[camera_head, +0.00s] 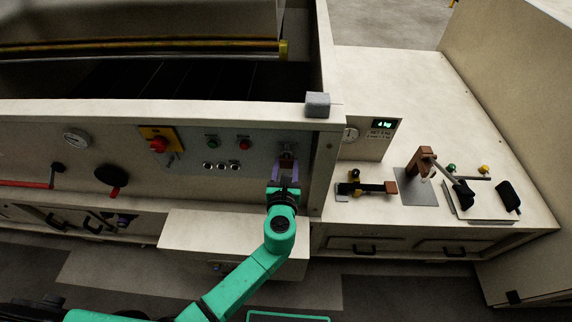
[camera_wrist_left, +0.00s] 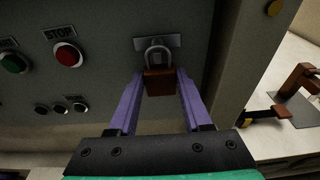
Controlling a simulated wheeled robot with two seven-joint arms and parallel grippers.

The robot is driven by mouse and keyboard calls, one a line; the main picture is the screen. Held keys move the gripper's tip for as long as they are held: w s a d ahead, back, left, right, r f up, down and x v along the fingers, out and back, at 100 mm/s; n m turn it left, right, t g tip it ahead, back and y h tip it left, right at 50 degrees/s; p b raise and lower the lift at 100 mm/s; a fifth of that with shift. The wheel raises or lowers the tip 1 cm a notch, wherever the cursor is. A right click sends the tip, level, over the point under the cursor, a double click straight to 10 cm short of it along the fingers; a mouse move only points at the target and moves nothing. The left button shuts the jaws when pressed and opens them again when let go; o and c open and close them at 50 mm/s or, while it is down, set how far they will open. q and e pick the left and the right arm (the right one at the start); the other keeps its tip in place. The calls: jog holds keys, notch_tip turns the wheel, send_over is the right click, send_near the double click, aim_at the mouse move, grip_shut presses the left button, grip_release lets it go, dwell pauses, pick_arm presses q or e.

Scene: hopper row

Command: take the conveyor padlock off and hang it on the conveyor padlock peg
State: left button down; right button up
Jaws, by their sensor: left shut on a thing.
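The conveyor padlock (camera_wrist_left: 160,82) has a reddish-brown body and a grey shackle. Its shackle is up at a small grey hasp plate (camera_wrist_left: 145,43) on the panel; I cannot tell whether it still passes through. My left gripper (camera_wrist_left: 161,88) has its purple fingers on both sides of the padlock body and is shut on it. In the head view the padlock (camera_head: 287,163) shows small above the left gripper (camera_head: 286,174), at the panel's right end. I cannot make out the padlock peg for certain. My right gripper is not in view.
A red stop button (camera_wrist_left: 68,56) and a green button (camera_wrist_left: 14,63) sit left of the hasp. The panel's right post (camera_head: 326,170) stands close by. The right counter (camera_head: 400,80) holds a clamp (camera_head: 420,162), a black-handled tool (camera_head: 367,187) and a tray (camera_head: 483,205).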

pick_arm(q)
jog(key=shift+r, duration=0.1)
jog(key=shift+c, duration=1.3)
grip_release()
jog(key=s+r+b, duration=0.2)
jog(key=s, duration=1.2)
jog(key=shift+s+r, duration=0.2)
jog(key=shift+r, duration=0.2)
